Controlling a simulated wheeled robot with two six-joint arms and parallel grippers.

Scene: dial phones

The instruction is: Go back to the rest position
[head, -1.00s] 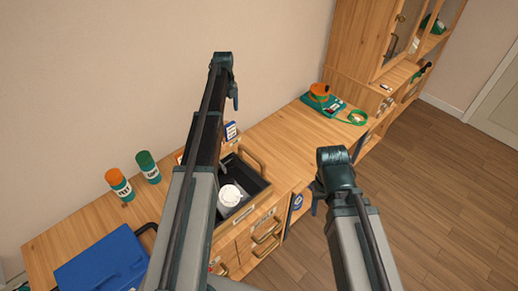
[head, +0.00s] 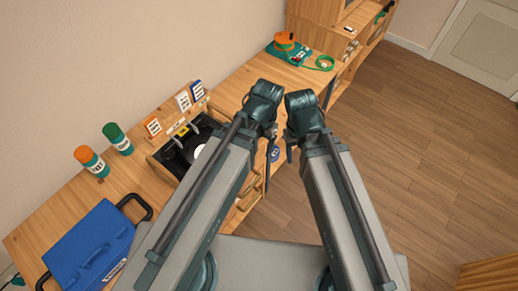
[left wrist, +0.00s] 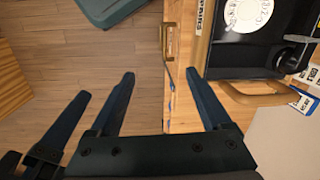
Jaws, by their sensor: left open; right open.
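My left gripper (head: 270,140) is at the end of the left arm in the head view, in front of the counter and close beside my right gripper (head: 291,145). Its jaws are partly hidden there. In the left wrist view the left gripper (left wrist: 161,73) is open and empty, with its two dark fingers apart. The fingers hang over the counter edge and the floor. My right gripper is open, with nothing seen in it. Part of a further dark finger shows at the lower left of the left wrist view.
A wooden tray (head: 160,161) with a dark inside holds a white disc (left wrist: 248,13). Orange-topped (head: 90,160) and green (head: 117,138) bottles and a blue case (head: 90,243) stand left. A green-and-orange phone (head: 288,48) sits at the back.

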